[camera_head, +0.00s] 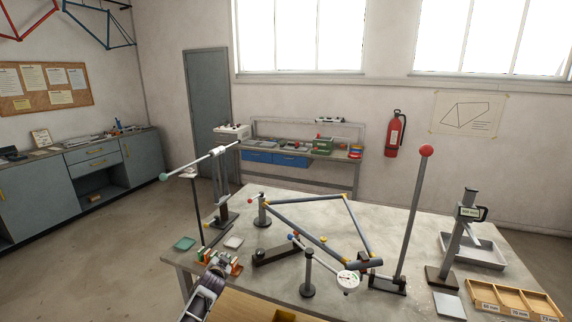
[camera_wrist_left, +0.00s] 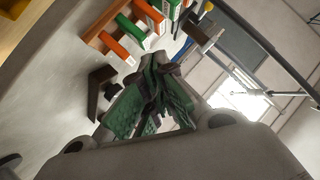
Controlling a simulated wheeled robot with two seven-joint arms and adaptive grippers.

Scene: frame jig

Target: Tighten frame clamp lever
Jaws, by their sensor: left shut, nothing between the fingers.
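A grey tube frame (camera_head: 297,220) with yellow joints is held on posts above the table. A tall lever (camera_head: 413,215) with a red ball on top rises from a dark base at the frame's right, leaning slightly. I cannot tell which is the clamp lever. My left gripper (camera_head: 216,270) is at the table's front left, beside the orange and green blocks, apart from the frame and tall lever. Its green-padded fingers (camera_wrist_left: 158,92) are shut and empty in the left wrist view. My right gripper is not seen.
The row of orange, white and green blocks (camera_head: 226,259) stands by the left gripper; it also shows in the left wrist view (camera_wrist_left: 137,27). A dial gauge (camera_head: 348,281) stands before the frame. A wooden tray (camera_head: 513,300) and height gauge (camera_head: 460,235) are at right.

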